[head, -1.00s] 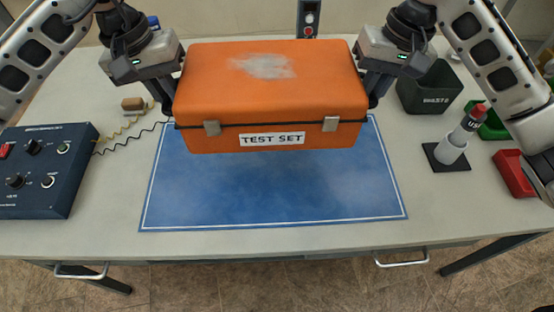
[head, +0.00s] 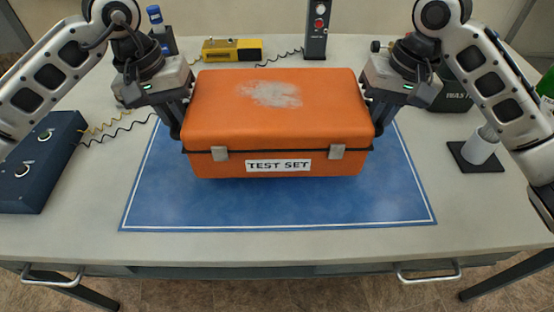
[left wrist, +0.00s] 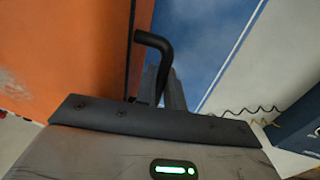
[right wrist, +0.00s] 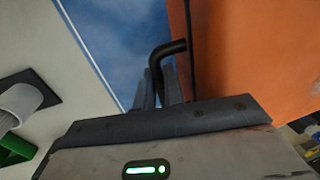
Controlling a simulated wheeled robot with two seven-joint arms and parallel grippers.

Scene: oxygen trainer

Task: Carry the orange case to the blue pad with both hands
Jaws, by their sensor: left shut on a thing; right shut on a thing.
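The orange case (head: 275,110), labelled "TEST SET", is level over the middle of the blue pad (head: 270,208). A narrow dark shadow lies under its front edge; I cannot tell whether its base touches the pad. My left gripper (head: 176,122) is shut on the case's left side handle, a black bent bar (left wrist: 158,45) in the left wrist view. My right gripper (head: 378,118) is shut on the right side handle, a similar black bar (right wrist: 163,55) in the right wrist view. The pad beneath the case is hidden.
A dark blue control box (head: 40,160) with cables stands at the left. A yellow device (head: 232,50) and a dark post (head: 317,30) stand behind. At the right are a white cup (head: 482,148) on a black base and a dark bin (head: 455,92).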

